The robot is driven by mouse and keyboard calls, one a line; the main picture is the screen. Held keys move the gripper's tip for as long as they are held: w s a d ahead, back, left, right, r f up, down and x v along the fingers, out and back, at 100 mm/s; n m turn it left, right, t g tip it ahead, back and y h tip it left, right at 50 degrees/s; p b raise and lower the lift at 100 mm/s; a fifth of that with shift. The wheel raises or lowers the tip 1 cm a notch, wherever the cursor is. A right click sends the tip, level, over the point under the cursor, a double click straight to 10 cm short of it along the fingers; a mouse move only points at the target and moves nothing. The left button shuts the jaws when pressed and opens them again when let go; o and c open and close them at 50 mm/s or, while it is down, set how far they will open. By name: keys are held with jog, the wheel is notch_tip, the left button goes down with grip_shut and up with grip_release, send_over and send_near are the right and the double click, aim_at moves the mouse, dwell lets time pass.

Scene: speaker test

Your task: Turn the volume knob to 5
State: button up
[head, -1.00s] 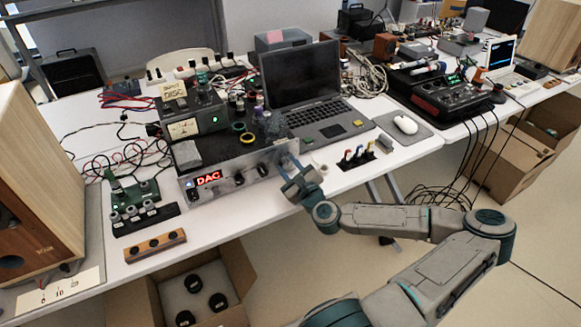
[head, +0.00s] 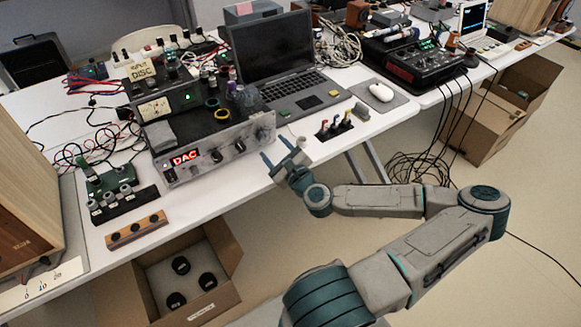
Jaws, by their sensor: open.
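The silver unit (head: 200,168) with a red lit "DAC" display stands at the front edge of the table. Its front has two dark round knobs, a left one (head: 216,157) and a right one (head: 240,146). I cannot tell which is the volume knob, and their pointers and any scale are too small to read. My gripper (head: 276,149) is open and empty, in front of the unit's right end, with its fingers pointing toward the panel. It appears apart from both knobs.
A wooden block with dark buttons (head: 137,232) and a green board (head: 107,180) lie left. A box of round black parts (head: 228,243) stands below the table edge. A laptop (head: 285,75), a stand with coloured plugs (head: 335,126) and a mouse (head: 381,92) are behind and right.

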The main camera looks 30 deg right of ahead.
jog(key=s, duration=0.1)
jog(key=s+p, duration=0.1)
jog(key=s, duration=0.1)
jog(key=s+p, duration=0.1)
jog(key=shift+s+d+r, duration=0.15)
jog(key=shift+s+r, duration=0.05)
jog(key=shift+r, duration=0.1)
jog(key=shift+s+f+p, duration=0.15)
jog(key=shift+s+p, duration=1)
jog(key=shift+s, duration=0.1)
jog(key=shift+s+f+p, duration=0.15)
jog(key=shift+s+p, duration=1)
jog(key=shift+s, duration=0.05)
